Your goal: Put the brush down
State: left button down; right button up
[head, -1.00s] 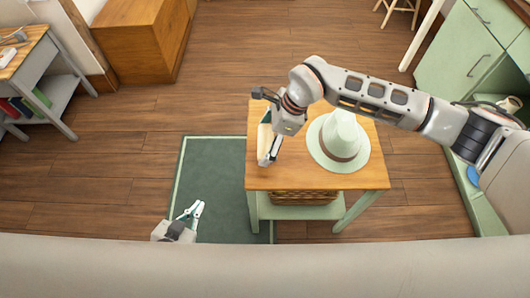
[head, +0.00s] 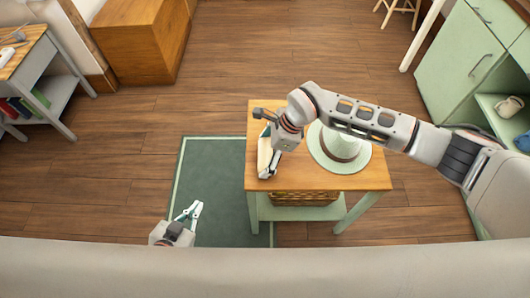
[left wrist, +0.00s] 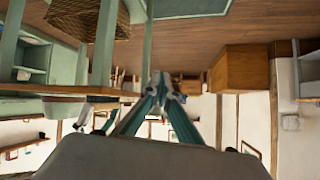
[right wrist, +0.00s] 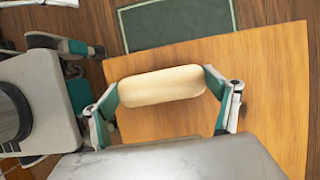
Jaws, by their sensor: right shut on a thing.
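The brush (right wrist: 160,86), a pale wooden oblong, lies across between the two fingers of my right gripper (right wrist: 164,88), which is shut on it. In the head view the brush (head: 264,152) is a pale strip partly hidden by my right gripper, over the left part of the small wooden table (head: 300,180). I cannot tell whether it touches the tabletop. My left gripper (head: 190,213) is empty over the green rug, left of the table. Its fingers meet at the tips in the left wrist view (left wrist: 160,82).
A green hat (head: 338,165) with a brown band takes up the table's right part, close beside my right gripper. A woven basket (head: 300,199) sits on the shelf below. The green rug (head: 215,165) lies left of the table. A green cabinet (head: 455,70) stands at right.

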jog(key=o, duration=0.9)
jog(key=shift+f, duration=0.1)
jog(key=shift+c, duration=0.2)
jog(key=p+v, duration=0.1)
jog(key=v, duration=1.1)
